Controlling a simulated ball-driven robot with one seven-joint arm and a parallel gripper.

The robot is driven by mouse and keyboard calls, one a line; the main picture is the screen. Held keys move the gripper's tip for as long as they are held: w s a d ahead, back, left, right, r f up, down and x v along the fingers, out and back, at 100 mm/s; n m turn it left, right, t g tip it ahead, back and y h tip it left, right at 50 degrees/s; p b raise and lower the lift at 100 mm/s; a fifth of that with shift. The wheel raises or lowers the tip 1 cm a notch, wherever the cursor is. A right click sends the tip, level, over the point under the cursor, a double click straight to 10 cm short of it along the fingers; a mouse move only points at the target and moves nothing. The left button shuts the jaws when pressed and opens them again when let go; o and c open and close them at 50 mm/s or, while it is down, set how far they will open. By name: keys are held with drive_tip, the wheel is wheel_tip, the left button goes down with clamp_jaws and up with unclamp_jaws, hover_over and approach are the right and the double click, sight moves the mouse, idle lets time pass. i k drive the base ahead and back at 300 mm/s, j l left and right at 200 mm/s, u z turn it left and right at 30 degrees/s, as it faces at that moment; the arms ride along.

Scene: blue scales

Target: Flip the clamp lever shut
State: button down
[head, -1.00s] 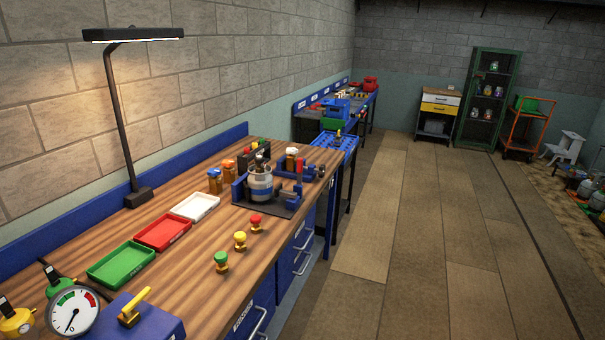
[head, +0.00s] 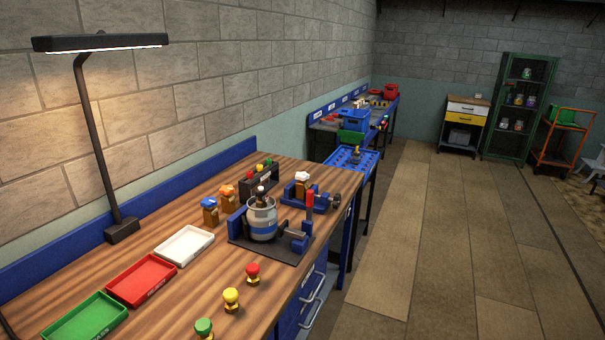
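A clamp fixture on a dark base plate (head: 243,243) stands on the wooden workbench (head: 200,285). A grey canister with a blue band (head: 262,222) sits upright in it. A lever with a red grip (head: 309,201) stands upright at the fixture's right side; I take it to be the clamp lever. Another blue vise-like fixture (head: 330,205) with a white-topped part sits just behind. My gripper is not in view.
White (head: 184,246), red (head: 142,279) and green (head: 85,320) trays lie along the bench. Red, yellow and green knobs (head: 231,299) stand near the front edge. A lamp (head: 100,120) rises at left. The floor to the right (head: 430,250) is clear.

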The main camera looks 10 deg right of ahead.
sight(310, 194)
drive_tip(key=i+l, duration=0.3)
drive_tip(key=i, duration=0.3)
drive_tip(key=i+l+u, duration=0.1)
drive_tip(key=i+l, duration=0.25)
drive_tip(key=i, duration=0.2)
drive_tip(key=i+l, duration=0.35)
drive_tip(key=i, duration=0.25)
drive_tip(key=i+l, duration=0.4)
drive_tip(key=i, duration=0.15)
drive_tip(key=i+l+u, duration=0.1)
drive_tip(key=i+l, duration=0.25)
drive_tip(key=i, duration=0.25)
